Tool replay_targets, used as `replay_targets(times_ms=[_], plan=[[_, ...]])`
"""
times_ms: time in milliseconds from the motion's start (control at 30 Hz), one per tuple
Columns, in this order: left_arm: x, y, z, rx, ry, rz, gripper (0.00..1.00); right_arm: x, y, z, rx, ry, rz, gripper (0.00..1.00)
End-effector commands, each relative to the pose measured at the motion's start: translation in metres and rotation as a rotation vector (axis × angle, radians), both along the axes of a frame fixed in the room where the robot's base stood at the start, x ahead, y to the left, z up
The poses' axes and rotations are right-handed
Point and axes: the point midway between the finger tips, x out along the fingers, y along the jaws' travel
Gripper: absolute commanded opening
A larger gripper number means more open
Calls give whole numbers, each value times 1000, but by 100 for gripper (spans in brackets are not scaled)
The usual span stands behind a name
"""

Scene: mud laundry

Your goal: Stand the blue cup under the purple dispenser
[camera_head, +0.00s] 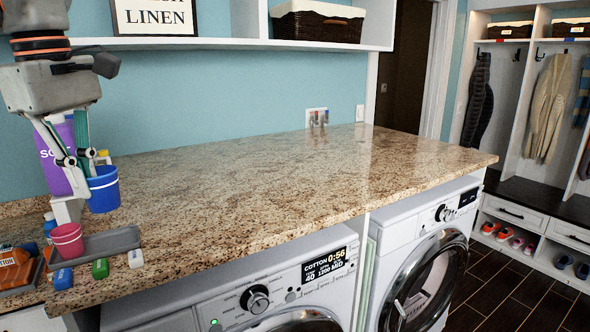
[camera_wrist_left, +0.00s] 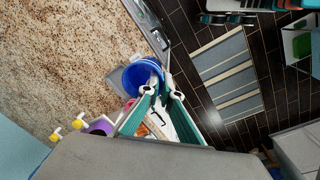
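The blue cup (camera_head: 103,192) is upright and appears raised above the counter, to the right of the purple dispenser (camera_head: 52,165). My left gripper (camera_head: 80,163) comes down from above, its fingertips at the cup's rim. In the left wrist view one fingertip lies inside the blue cup (camera_wrist_left: 136,75) and the other outside, so the fingers appear shut on its wall. The purple dispenser is partly hidden behind my fingers. Its white spout (camera_head: 67,209) points down over a pink cup (camera_head: 67,242) at a grey tray (camera_head: 115,240). My right gripper is not in view.
Small white, green and blue blocks (camera_head: 100,268) lie along the counter's front edge. An orange box (camera_head: 14,268) is at the far left. The granite counter (camera_head: 270,180) is clear to the right, above two washing machines.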

Motion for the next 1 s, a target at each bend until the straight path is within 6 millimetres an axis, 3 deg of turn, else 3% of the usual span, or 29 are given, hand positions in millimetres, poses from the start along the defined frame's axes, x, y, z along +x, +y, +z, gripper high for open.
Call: replay_targets(times_ms=[267, 500, 700, 900, 1000], plan=[[-6, -21, -114, -2, 13, -427, 0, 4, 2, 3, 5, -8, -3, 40], [-11, -43, -225, -2, 15, -869, 0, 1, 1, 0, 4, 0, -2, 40], [-13, -59, -301, 0, 12, -1179, 0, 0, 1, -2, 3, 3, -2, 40], [-13, -67, -340, 4, 8, -1340, 0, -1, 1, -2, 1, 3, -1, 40], [-12, -66, -338, 7, 4, -1339, 0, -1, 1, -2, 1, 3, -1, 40]])
